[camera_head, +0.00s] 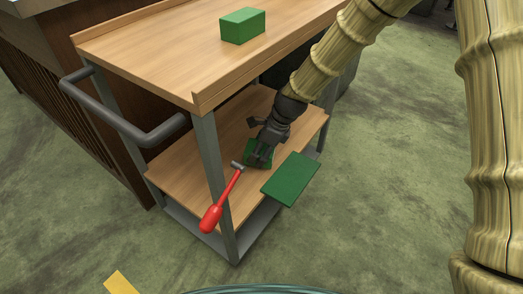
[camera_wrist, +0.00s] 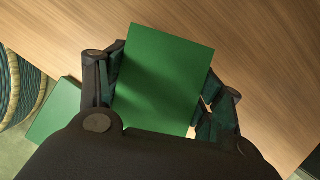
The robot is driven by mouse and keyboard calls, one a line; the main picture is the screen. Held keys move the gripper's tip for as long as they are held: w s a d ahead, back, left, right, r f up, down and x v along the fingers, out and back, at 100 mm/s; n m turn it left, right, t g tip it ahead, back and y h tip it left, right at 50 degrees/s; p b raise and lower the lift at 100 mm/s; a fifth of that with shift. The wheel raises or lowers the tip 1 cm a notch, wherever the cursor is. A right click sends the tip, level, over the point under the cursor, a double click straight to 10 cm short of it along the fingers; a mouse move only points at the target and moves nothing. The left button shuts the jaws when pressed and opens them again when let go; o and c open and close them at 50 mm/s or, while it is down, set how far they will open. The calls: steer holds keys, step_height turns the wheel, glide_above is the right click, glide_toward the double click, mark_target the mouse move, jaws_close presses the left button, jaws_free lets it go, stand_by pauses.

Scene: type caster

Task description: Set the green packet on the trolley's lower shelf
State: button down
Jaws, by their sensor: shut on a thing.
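The trolley has a wooden lower shelf (camera_head: 185,170) under its top. My gripper (camera_head: 259,156) reaches in under the top, low over the lower shelf. It is shut on a green packet (camera_wrist: 165,75), with a finger on each side in the wrist view. In the head view the packet (camera_head: 249,152) is mostly hidden behind the fingers. I cannot tell whether it touches the shelf.
A flat green slab (camera_head: 290,179) overlaps the lower shelf's front edge and also shows in the wrist view (camera_wrist: 53,112). A red-handled tool (camera_head: 211,217) juts past that edge near the front post (camera_head: 213,165). A green box (camera_head: 243,26) sits on the trolley's top.

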steer(key=shift+f+b, duration=0.35)
steer(key=shift+f, duration=0.45)
steer(key=shift+c, duration=1.3)
jaws_free()
steer(key=shift+f, duration=0.15)
steer(key=p+v, duration=0.5)
steer(key=v, duration=0.5)
steer(key=shift+d+r, duration=0.1)
steer(key=shift+r, duration=0.25)
steer(key=shift+s+d+r+p, duration=0.1)
steer(key=shift+d+r+p, duration=0.25)
steer(key=shift+r+p, duration=0.25)
